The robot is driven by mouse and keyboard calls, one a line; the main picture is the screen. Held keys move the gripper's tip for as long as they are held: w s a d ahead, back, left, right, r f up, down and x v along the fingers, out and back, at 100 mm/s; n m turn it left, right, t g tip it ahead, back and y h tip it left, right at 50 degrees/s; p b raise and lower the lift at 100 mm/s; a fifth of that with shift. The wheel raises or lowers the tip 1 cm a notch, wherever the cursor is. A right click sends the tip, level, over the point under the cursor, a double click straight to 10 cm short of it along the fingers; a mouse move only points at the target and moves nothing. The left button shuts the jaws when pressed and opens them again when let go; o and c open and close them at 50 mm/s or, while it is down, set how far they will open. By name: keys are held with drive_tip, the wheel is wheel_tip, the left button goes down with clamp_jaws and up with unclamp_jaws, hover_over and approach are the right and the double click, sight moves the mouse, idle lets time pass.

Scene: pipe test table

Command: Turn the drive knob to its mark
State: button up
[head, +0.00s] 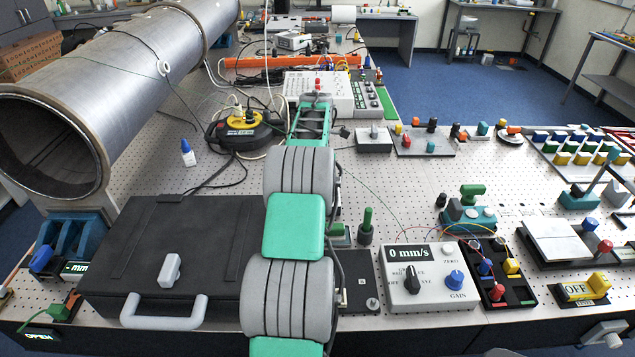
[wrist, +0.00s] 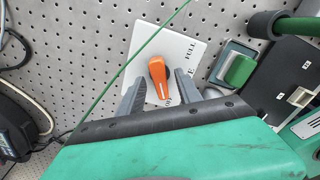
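The drive knob (wrist: 157,68) is orange, on a white plate (wrist: 185,48) in the wrist view. Its wide end is toward the top of the picture. Its narrow end points down and slightly right, toward my gripper's body. "FULL" is printed at the plate's upper right; other lettering near the right finger is partly hidden. My gripper (wrist: 160,82) is open, with one grey finger on each side of the knob's narrow part. Gaps show on both sides; I cannot tell the height of the fingertips over the plate. In the head view my arm hides the knob and plate.
A green cord (wrist: 150,42) crosses the plate's left side. In the head view, a meter box (head: 430,276) reading "0 mm/s" stands right of my arm.

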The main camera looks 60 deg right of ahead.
wheel_tip(320, 180, up, 8)
drive_tip(key=shift+f+b, duration=0.1)
drive_tip(key=shift+b, duration=0.5)
